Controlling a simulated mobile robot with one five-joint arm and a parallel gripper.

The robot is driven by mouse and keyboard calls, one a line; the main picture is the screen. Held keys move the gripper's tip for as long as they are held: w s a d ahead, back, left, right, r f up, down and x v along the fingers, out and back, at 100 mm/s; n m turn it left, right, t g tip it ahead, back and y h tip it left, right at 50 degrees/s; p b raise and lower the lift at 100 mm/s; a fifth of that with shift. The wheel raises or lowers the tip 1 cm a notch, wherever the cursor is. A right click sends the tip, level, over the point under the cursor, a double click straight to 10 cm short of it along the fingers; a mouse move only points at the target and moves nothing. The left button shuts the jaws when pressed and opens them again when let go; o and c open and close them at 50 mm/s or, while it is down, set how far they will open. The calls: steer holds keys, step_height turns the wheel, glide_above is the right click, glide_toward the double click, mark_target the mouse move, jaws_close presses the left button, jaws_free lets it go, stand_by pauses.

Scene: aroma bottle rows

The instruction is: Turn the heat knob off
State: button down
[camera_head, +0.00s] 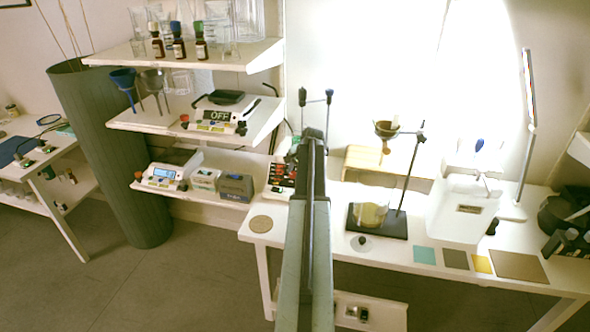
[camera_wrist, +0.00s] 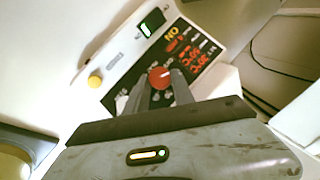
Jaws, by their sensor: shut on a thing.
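The heat knob (camera_wrist: 160,76) is round and red with a white pointer line, on the black panel (camera_wrist: 165,65) of a white device in the wrist view. Red lit digits and a yellow word that looks like ON show beside it. My gripper (camera_wrist: 160,88) is shut on the knob, one finger on each side. In the head view the device's black panel (camera_head: 281,174) with red marks shows on the bench left of my arm. My arm hides the rest of the device and the knob there.
In the head view, a stand (camera_head: 404,185) with a glass beaker (camera_head: 371,214) is right of my arm. Shelves with bottles (camera_head: 179,45) and a box marked OFF (camera_head: 217,116) are left.

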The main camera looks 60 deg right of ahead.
steer(key=n+g, duration=0.1)
steer(key=n+g+p, duration=0.1)
steer(key=n, duration=0.1)
steer(key=shift+w+r+g, duration=0.1)
steer(key=shift+w+g, duration=0.2)
steer(key=shift+a+n+g+p, duration=0.1)
steer(key=shift+n+g+p, duration=0.25)
steer(key=shift+n+g, duration=0.5)
steer(key=shift+n, duration=0.25)
steer(key=c, duration=1.1)
jaws_free()
steer(key=shift+w, duration=0.1)
steer(key=p+v, duration=0.7)
steer(key=shift+a+r+p, duration=0.15)
steer(key=shift+r+p, duration=0.2)
